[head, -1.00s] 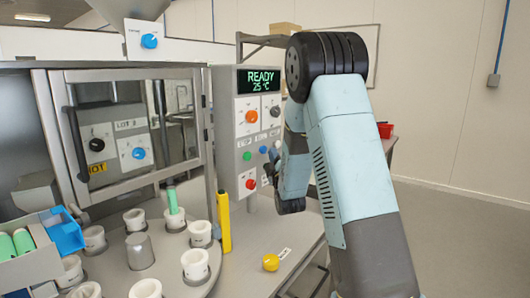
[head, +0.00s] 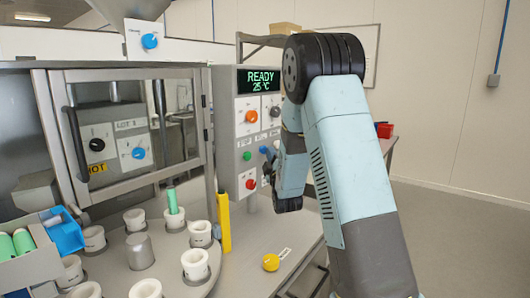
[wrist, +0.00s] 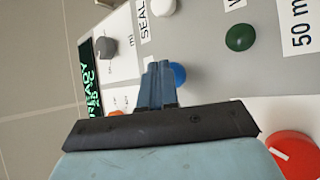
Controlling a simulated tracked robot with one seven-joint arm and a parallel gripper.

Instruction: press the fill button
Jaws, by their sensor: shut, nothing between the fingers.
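The control panel (head: 240,190) carries a green button (head: 247,156), a blue button (head: 263,150) and a red knob (head: 250,184). In the wrist view, my gripper (wrist: 158,68) is shut and empty, its fingertips over the panel. The blue button (wrist: 179,75) is partly hidden right behind the fingers; I cannot tell whether they touch it. The label of the blue button is hidden, and I cannot read which button is marked fill.
The display (head: 260,80) reads READY 25 °C. An orange knob (head: 251,116) sits above the buttons. Left of the panel are a round table with white cups (head: 195,263) and a yellow post (head: 224,222). A yellow knob (head: 271,262) is on the bench.

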